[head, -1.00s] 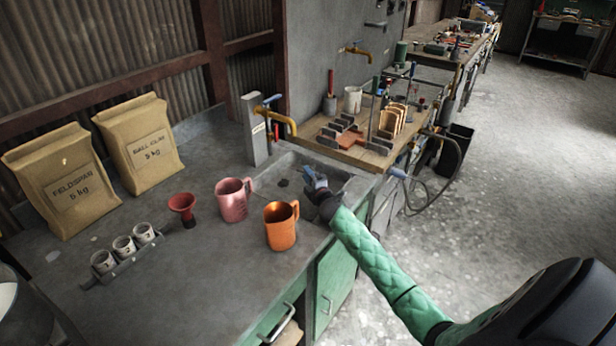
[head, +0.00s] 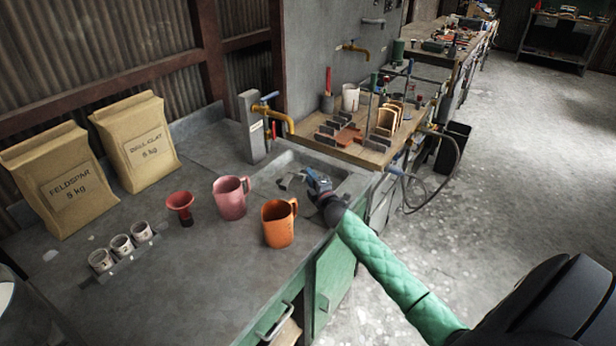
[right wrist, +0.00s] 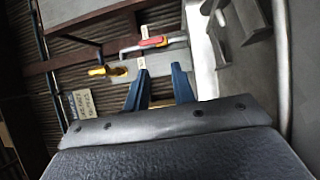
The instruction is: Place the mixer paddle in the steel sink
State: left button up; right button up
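The steel sink (head: 330,163) is set into the bench top at the middle right of the head view. My right gripper (head: 312,175) is over the sink's near right side. In the right wrist view its two blue fingertips (right wrist: 158,80) stand apart with nothing visible between them. A small grey metal piece (head: 291,179), apparently the mixer paddle, shows in the sink just left of the gripper. Whether it rests on the sink floor is hard to tell. A grey shape (right wrist: 240,25) at the upper right of the wrist view may be the same piece. My left gripper is out of view.
An orange jug (head: 278,226) and a pink jug (head: 231,199) stand close left of the sink. A brass tap (head: 275,113) rises behind it. A red funnel (head: 180,207) and several small cups stand farther left. A wooden board with tools (head: 370,155) lies beyond the sink.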

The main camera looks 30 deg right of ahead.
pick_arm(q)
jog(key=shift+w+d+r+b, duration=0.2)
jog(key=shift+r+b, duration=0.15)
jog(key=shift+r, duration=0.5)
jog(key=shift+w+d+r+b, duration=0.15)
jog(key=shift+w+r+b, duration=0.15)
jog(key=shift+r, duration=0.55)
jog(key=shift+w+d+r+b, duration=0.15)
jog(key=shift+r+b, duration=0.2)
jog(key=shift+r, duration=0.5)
pick_arm(e)
jog(key=shift+s+a+f, duration=0.1)
jog(key=shift+s+a, duration=0.05)
jog(key=shift+s, duration=1.15)
jog(key=shift+s+a, duration=0.2)
jog(key=shift+s, duration=1.05)
jog(key=shift+s+a+f, duration=0.1)
jog(key=shift+s+a, duration=0.05)
jog(key=shift+s, duration=1.15)
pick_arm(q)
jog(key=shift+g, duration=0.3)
